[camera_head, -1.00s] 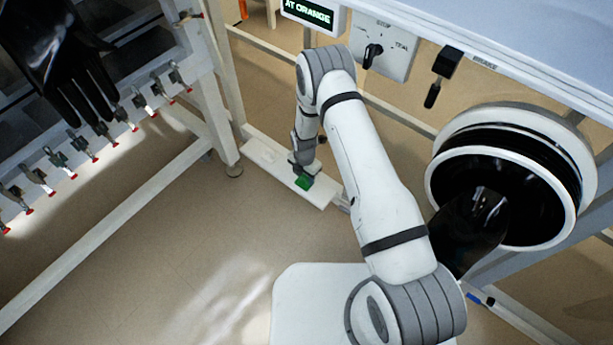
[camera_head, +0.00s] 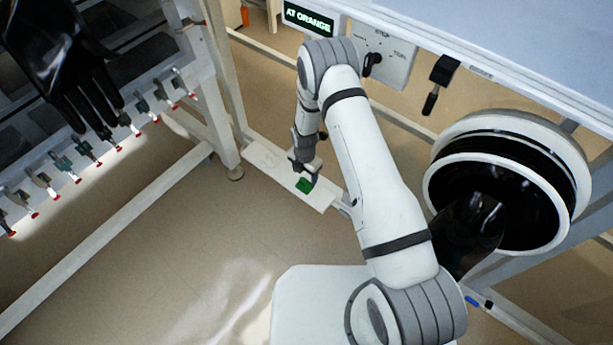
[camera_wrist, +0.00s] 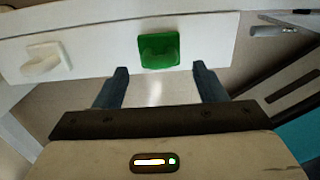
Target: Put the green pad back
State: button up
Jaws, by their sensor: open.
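The green pad (camera_head: 304,186) lies on a white shelf (camera_head: 322,201) low down, and it also shows in the wrist view (camera_wrist: 159,49). It looks like a flat square with a raised middle. My gripper (camera_head: 303,169) is just above and behind the pad in the head view. In the wrist view my gripper (camera_wrist: 162,75) has its two fingers wide apart, with nothing between them. The pad sits beyond the fingertips, between their lines, and the fingers look clear of it.
A white pad (camera_wrist: 44,62) sits on the same shelf, left of the green one. A round black glove port (camera_head: 500,205) is at right. Clamps line the left frame.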

aim_at(305, 179)
notch_tip(305, 179, up, 8)
jog(key=p, duration=0.1)
jog(key=shift+p, duration=0.4)
